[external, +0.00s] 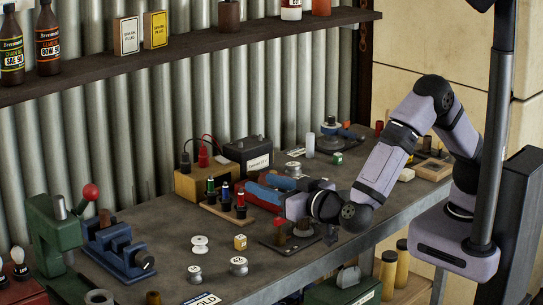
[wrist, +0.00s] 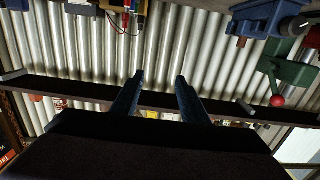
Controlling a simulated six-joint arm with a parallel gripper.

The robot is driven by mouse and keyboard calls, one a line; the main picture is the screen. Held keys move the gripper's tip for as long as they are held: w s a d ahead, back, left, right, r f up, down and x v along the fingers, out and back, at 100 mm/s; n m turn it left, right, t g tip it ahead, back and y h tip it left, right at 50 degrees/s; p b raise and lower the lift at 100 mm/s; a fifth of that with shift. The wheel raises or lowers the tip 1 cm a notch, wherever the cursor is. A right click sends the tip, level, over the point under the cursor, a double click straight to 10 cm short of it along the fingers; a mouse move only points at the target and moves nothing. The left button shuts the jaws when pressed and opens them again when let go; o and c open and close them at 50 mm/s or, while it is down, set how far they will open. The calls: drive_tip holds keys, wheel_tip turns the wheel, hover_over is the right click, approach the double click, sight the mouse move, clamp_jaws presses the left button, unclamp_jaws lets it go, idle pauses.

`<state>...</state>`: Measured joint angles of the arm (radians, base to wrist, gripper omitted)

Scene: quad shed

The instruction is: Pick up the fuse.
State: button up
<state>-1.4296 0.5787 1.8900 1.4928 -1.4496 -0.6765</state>
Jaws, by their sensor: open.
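My gripper (wrist: 160,76) is open, with two dark fingers apart and nothing between them in the wrist view. Beyond them are the corrugated wall and the shelf, seen upside down. I cannot pick out the fuse with certainty. I cannot tell whether either is the fuse.
A wooden rack (external: 228,215) of colour-capped items, a black battery (external: 247,153) and a blue vise (external: 118,250) stand left of my wrist. A green press (external: 50,235) is at far left. Metal spools (external: 195,273) lie at the front. A shelf (external: 180,57) runs above.

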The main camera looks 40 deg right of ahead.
approach(244, 239)
drive_tip(key=shift+w+a+f, duration=0.1)
drive_tip(key=shift+w+f, duration=0.05)
drive_tip(key=shift+w, duration=0.25)
drive_tip(key=shift+w+a+f, duration=0.1)
drive_tip(key=shift+w, duration=0.35)
drive_tip(key=shift+w+p, duration=0.6)
drive_tip(key=shift+w, duration=0.5)
drive_tip(key=shift+w+d+r+p, duration=0.1)
drive_tip(key=shift+w+r+p, duration=0.05)
drive_tip(key=shift+w+p, duration=0.35)
drive_tip(key=w+p, duration=0.1)
drive_tip(key=w, duration=0.2)
drive_tip(key=shift+p, duration=0.3)
drive_tip(key=shift+w, duration=0.6)
drive_tip(key=shift+c, duration=0.6)
clamp_jaws()
